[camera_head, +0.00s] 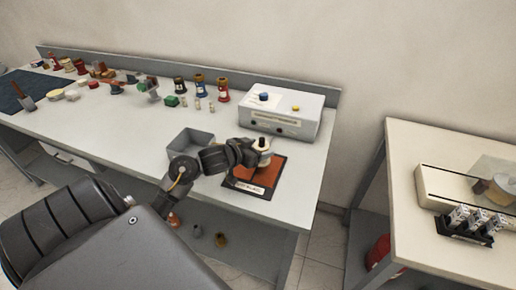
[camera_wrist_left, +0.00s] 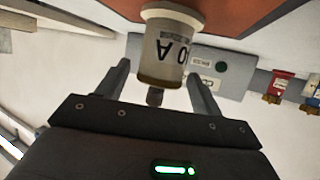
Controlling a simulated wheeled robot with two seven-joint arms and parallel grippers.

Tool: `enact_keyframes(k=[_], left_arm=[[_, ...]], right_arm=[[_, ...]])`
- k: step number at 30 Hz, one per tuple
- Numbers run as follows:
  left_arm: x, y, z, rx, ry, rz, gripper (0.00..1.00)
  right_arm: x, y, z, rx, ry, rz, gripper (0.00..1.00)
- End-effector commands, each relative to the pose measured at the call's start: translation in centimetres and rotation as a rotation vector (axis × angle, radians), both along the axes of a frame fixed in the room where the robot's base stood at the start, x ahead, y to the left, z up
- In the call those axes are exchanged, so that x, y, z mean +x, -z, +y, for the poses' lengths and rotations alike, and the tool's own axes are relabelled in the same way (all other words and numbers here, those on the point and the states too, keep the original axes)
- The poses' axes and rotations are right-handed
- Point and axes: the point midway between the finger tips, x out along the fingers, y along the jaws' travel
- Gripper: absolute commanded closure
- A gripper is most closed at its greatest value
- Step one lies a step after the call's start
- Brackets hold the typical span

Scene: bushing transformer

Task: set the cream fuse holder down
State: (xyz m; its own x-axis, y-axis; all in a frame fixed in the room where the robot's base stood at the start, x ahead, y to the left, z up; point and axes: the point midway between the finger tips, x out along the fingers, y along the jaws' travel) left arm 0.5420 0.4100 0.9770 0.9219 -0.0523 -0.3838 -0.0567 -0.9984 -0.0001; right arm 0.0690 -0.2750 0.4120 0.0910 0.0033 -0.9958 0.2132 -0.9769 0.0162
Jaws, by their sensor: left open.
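The cream fuse holder (camera_head: 264,152) is a short pale cylinder with a dark top, at the orange mat (camera_head: 262,178) with a dark border. In the left wrist view, which looks upside down, the cream fuse holder (camera_wrist_left: 165,48) has a flange and black "0 A" lettering. Its flanged end is against or very near the orange mat (camera_wrist_left: 235,15); exact contact is hard to tell. My left gripper (camera_head: 254,153) is at the holder. In the left wrist view my left gripper (camera_wrist_left: 157,68) is open, with one finger on each side and gaps visible. My right gripper is not in view.
A grey open bin (camera_head: 190,141) stands left of the mat, close to my left arm. A white instrument box (camera_head: 281,112) stands behind it. Several coloured bushings (camera_head: 199,85) line the bench's back. A second table (camera_head: 440,255) stands at right, across a gap.

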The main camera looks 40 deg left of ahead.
Motion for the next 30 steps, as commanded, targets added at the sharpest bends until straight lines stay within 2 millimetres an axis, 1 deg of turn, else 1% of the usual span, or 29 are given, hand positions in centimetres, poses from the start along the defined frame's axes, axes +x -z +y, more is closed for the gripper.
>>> enact_keyframes(k=[2, 5, 12, 15, 18, 21, 24, 30], left_arm=[[-0.6, -0.4, 0.1, 0.002, 0.0, 0.001, 0.33], [-2.1, -1.0, 0.2, 0.006, 0.001, 0.001, 0.33], [-6.9, -3.0, 0.4, 0.006, 0.002, 0.002, 0.33], [-8.6, -3.7, 0.5, 0.005, 0.001, 0.003, 0.33], [-9.9, -4.2, 0.6, 0.004, 0.001, 0.002, 0.33], [-10.6, -4.5, 0.6, 0.001, 0.0, 0.001, 0.33], [-11.0, -4.7, 0.6, 0.001, 0.0, -0.001, 0.33], [-11.1, -4.8, 0.6, 0.0, 0.0, -0.001, 0.33]], right_arm=[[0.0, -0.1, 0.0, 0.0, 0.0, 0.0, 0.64], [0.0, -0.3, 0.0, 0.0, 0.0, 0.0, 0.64], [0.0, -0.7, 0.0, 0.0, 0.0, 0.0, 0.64], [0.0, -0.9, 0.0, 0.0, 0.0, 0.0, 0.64], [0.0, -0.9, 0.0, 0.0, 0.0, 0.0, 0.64], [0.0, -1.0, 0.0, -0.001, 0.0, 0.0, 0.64], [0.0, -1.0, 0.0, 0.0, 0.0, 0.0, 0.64], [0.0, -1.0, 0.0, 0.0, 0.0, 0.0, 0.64]])
